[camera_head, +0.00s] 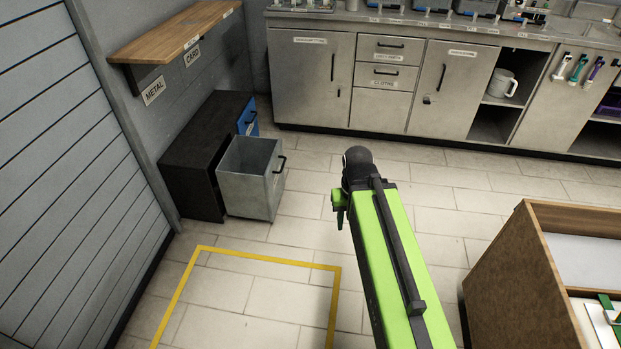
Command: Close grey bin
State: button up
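The grey bin (248,190) is a pull-out drawer bin in the black cabinet (192,172) by the left wall. It stands pulled out to the right, with its open top showing and looking empty. A black handle (280,164) is on its front face. The blue bin (248,118) sits behind it in the same cabinet and appears pushed in. My green arm reaches up from the bottom of the view, to the right of the grey bin and apart from it. My gripper (340,214) shows only in part at the arm's far end; its fingers are not clear.
A wooden shelf (172,28) hangs above the cabinet. Grey counters (310,80) line the back wall. A wooden box-like unit (515,275) stands at the lower right. Yellow tape (270,259) marks the floor in front. Tiled floor between the bin and counters is clear.

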aim_at(250, 173)
jog(key=z, duration=0.25)
jog(key=i, duration=0.8)
jog(key=u, duration=0.6)
jog(key=k, duration=0.5)
jog(key=u, duration=0.85)
jog(key=i, duration=1.2)
jog(key=u, duration=0.75)
